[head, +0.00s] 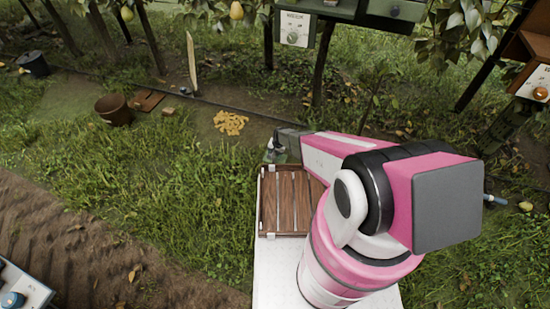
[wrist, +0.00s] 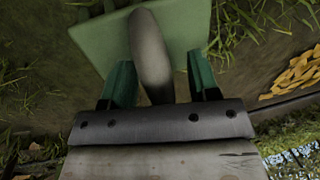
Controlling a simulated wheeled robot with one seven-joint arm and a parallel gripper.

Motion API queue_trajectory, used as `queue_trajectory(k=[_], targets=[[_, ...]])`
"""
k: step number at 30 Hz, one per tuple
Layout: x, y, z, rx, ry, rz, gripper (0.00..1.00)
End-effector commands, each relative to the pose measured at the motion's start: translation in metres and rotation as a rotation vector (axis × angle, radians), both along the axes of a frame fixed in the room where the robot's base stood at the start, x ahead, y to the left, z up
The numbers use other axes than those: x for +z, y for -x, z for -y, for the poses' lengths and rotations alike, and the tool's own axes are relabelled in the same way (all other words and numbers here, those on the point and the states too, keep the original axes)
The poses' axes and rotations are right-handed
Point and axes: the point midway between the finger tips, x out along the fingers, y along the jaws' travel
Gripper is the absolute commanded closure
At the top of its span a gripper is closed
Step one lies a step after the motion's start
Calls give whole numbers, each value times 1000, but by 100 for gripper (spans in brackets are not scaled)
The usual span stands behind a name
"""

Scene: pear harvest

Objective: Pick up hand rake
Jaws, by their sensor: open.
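In the wrist view my gripper (wrist: 161,80) is open, with one green finger on each side of a grey rounded handle-like part (wrist: 150,45). Behind that part is a flat pale green piece (wrist: 185,30). I cannot tell for sure whether this is the hand rake; no tines show. The fingers look apart from the grey part, though contact is hard to judge. In the head view my gripper (head: 277,152) is small and partly hidden, just beyond the far edge of the wooden crate.
The slatted wooden crate (head: 268,232) sits on my white deck. A brown bucket (head: 114,110), a dark bucket (head: 33,64) and an orange-yellow pile (head: 230,122) are on the ground at left. An upright wooden stake (head: 191,65) stands behind. Grass at left is open.

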Motion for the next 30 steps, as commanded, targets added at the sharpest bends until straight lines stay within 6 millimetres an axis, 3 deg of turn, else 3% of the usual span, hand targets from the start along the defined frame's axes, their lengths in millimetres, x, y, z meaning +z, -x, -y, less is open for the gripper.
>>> queue_trajectory(k=[8, 14, 24, 30], targets=[[-8, 0, -2, 0, 0, 1, 45], [-7, 0, -2, 0, 0, 1, 100], [-6, 0, -2, 0, -1, 1, 100], [7, 0, -1, 0, -1, 1, 100]])
